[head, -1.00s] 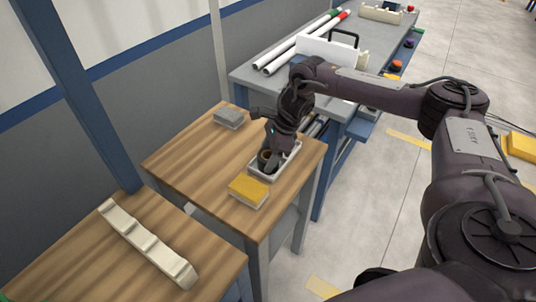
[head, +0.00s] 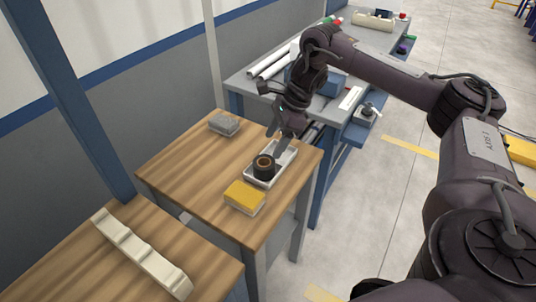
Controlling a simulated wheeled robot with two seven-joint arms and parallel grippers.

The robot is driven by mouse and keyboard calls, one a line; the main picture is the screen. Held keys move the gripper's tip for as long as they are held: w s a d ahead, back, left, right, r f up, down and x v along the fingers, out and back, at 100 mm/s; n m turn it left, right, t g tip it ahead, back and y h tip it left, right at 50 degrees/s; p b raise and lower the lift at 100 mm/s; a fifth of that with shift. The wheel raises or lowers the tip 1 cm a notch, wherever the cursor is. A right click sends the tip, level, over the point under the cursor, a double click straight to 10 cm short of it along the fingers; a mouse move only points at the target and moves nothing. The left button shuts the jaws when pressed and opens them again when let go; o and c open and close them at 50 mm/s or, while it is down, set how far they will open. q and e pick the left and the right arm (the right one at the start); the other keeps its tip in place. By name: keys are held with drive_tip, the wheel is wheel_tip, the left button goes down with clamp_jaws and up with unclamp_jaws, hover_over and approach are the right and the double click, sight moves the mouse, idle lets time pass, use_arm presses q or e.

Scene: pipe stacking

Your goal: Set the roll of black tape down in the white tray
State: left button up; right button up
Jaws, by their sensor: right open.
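The roll of black tape (head: 264,167), with a brown core, sits in the near left part of the white tray (head: 289,158). The tray lies on the wooden table near its right edge. My right gripper (head: 277,142) is open and empty, just above and behind the roll, over the tray. It is apart from the roll as far as I can tell. It hides the far left part of the tray. My left gripper is not in view.
A yellow sponge-like block (head: 244,197) lies close in front of the tray. A grey block (head: 224,124) is at the table's back left. A cream rack (head: 141,255) lies on the nearer table. White pipes (head: 268,62) lie on the grey bench behind.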

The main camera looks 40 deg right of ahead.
drive_tip(key=p+v, duration=0.1)
drive_tip(key=v, duration=0.2)
drive_tip(key=shift+r, duration=0.1)
idle(0.5)
